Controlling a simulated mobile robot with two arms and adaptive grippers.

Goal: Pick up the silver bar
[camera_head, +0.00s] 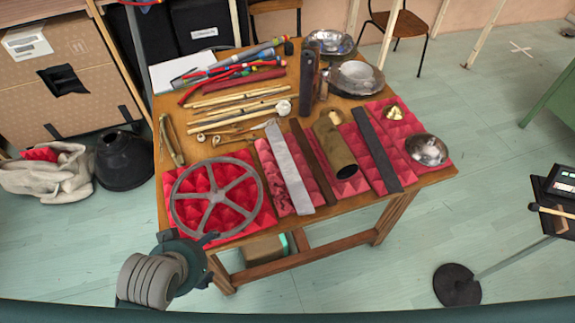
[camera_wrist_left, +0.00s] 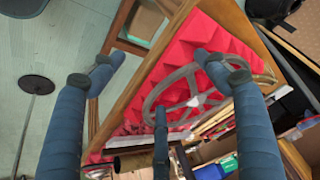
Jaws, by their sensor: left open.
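The silver bar (camera_head: 289,167) is a long, flat, pale grey metal strip. It lies on red pyramid foam in the middle of the table, right of a spoked metal wheel (camera_head: 182,208). My left gripper (camera_head: 188,238) is off the table's front left corner, apart from the bar, with the wheel between them. In the left wrist view, my left gripper's blue fingers (camera_wrist_left: 155,75) are spread wide with nothing between them. My right gripper is in neither view.
A rusty brown bar (camera_head: 313,160), a brass tube (camera_head: 335,147) and a dark bar (camera_head: 377,150) lie right of the silver bar. Sticks and mallets (camera_head: 235,108) lie behind. Metal bowls (camera_head: 355,78) stand at the back right. The floor in front of the table is partly clear.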

